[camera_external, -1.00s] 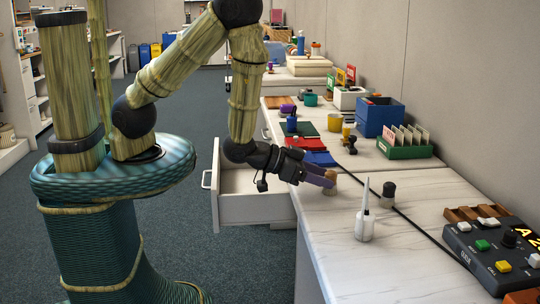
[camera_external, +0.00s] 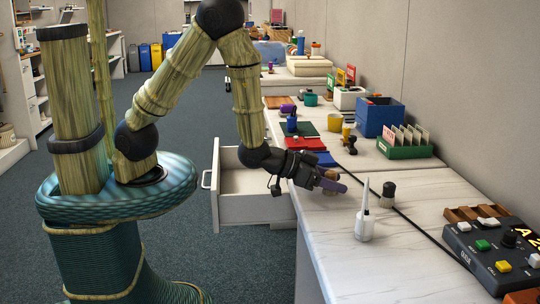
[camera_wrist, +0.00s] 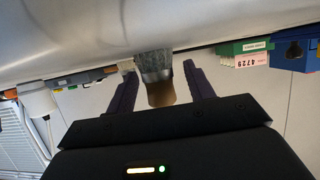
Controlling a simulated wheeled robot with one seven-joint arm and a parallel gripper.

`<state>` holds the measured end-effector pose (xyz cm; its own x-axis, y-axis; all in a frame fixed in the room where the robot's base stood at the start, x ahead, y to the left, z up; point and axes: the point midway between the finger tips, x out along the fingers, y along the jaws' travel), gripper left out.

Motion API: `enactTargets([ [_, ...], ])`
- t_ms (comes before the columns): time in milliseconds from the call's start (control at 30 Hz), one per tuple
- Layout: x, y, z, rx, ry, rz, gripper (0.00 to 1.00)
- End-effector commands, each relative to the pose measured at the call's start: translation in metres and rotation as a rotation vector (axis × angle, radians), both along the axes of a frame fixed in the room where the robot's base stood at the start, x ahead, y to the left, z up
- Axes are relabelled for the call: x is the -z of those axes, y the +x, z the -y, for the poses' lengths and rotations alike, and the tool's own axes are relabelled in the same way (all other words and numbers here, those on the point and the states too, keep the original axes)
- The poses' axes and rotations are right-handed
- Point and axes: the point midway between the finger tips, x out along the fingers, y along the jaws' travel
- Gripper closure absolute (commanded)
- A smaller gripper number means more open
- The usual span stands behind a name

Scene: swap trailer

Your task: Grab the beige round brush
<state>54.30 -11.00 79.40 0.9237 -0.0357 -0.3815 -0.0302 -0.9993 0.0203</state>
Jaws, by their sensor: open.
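The beige round brush (camera_external: 331,174) stands on the near white counter, close to its left edge, partly hidden behind a purple finger of my gripper (camera_external: 337,184). The fingers are open, with a visible gap between the brush and the right finger and a gap on the left too.
A white dropper bottle (camera_external: 365,220) and a dark-capped jar (camera_external: 388,194) stand to the right on the counter. A control box (camera_external: 490,250) sits at the right. An open drawer (camera_external: 250,208) juts out at the left.

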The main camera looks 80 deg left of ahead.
Motion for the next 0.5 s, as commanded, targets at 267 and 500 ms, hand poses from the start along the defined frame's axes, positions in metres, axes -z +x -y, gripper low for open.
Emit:
enactTargets([
  [267,0.0050,0.0144,0.0002,-0.001,0.000,0.000,0.47],
  [500,0.0051,0.0141,0.0003,0.000,0.000,0.000,0.47],
])
